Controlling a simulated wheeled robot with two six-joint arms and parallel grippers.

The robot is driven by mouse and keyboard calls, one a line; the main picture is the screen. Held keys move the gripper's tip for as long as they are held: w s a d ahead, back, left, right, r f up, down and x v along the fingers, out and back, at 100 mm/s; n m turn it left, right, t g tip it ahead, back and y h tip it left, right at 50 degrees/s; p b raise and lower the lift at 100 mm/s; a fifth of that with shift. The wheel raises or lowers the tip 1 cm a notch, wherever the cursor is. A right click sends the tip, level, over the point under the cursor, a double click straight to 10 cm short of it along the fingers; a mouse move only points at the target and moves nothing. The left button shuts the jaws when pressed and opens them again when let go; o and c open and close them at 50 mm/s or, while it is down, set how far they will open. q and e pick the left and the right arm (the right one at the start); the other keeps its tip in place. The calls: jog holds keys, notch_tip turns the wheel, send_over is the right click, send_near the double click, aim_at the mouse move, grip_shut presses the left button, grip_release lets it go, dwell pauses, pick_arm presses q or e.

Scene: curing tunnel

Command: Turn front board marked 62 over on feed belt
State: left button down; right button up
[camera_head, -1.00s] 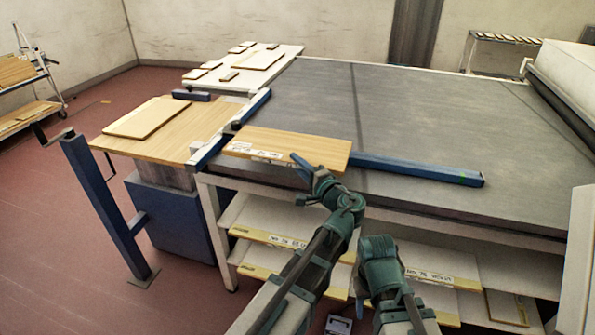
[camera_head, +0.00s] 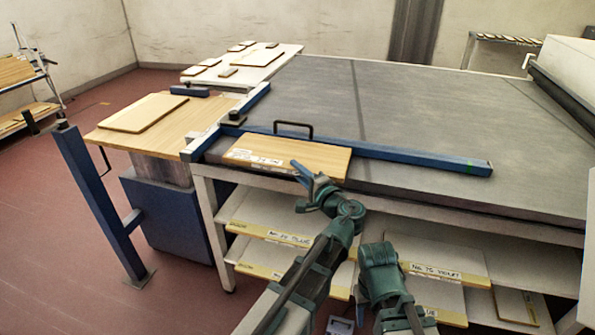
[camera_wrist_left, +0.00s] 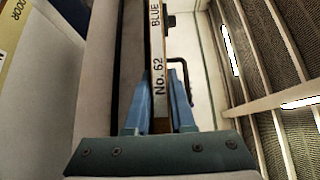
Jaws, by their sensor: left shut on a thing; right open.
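The board marked 62 (camera_head: 300,155) is a light wooden panel at the front left of the large grey belt (camera_head: 400,110). It looks about flat, just in front of the blue rail; whether it touches the belt is unclear. White labels show near its left front. In the left wrist view the board (camera_wrist_left: 157,60) is edge-on, its edge reading "No. 62 BLUE". My left gripper (camera_head: 309,177) is shut on the board's front edge, the blue fingers on both sides of it. My right gripper (camera_head: 376,248) is lower, below the belt's front edge, away from the board; its fingers are hardly visible.
A blue rail (camera_head: 420,157) crosses the belt behind the board, with a black handle (camera_head: 294,128) beside it. A wooden side table (camera_head: 180,137) with another board (camera_head: 143,112) stands left. Labelled boards (camera_head: 275,233) lie on shelves underneath. The belt is clear behind the rail.

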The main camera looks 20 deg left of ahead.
pick_arm(q)
jog(key=shift+f+b, duration=0.55)
pick_arm(e)
jog(key=shift+f, duration=0.6)
pick_arm(q)
jog(key=c, duration=0.7)
grip_release()
jog(key=shift+s+d, duration=0.1)
jog(key=shift+s, duration=0.05)
pick_arm(e)
jog(key=shift+d, duration=0.1)
